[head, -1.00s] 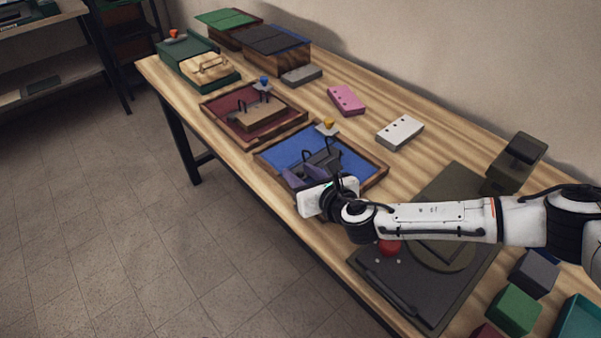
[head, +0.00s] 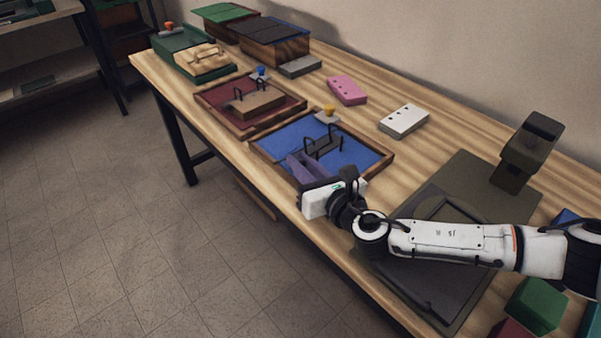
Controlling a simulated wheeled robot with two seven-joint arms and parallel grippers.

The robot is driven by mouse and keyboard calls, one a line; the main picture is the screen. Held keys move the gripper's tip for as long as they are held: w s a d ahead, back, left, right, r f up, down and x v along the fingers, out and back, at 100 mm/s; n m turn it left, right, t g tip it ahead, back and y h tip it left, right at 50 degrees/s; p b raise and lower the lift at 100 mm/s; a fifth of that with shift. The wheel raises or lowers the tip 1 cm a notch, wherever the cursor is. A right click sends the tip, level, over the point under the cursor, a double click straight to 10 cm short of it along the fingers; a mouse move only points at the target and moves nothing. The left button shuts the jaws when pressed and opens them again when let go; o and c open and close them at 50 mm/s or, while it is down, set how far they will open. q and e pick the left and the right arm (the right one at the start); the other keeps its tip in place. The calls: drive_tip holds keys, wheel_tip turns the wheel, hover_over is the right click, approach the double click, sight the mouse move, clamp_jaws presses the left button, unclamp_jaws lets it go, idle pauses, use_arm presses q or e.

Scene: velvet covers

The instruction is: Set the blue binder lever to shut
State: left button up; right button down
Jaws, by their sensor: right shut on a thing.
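The blue-lined binder (head: 355,151) lies open in its wooden frame near the table's front edge. Its dark ring mechanism (head: 325,146) stands in the middle, with thin dark ring arches upright on it. My right gripper (head: 303,163) reaches in over the binder's near edge. Its purplish fingers are together at the near end of the mechanism, shut on the lever, which they mostly hide. I cannot see the lever's exact angle. A small yellow knob (head: 329,110) sits on a grey piece at the binder's far edge. My left gripper is not in view.
A maroon-lined binder (head: 219,98) with a blue knob (head: 261,71) lies to the left, and a green one (head: 181,42) beyond it. Pink (head: 347,90) and white (head: 404,121) blocks lie behind. A dark device (head: 445,200) lies under my right arm.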

drive_tip(key=shift+s+f, duration=0.1)
drive_tip(key=c, duration=1.7)
unclamp_jaws()
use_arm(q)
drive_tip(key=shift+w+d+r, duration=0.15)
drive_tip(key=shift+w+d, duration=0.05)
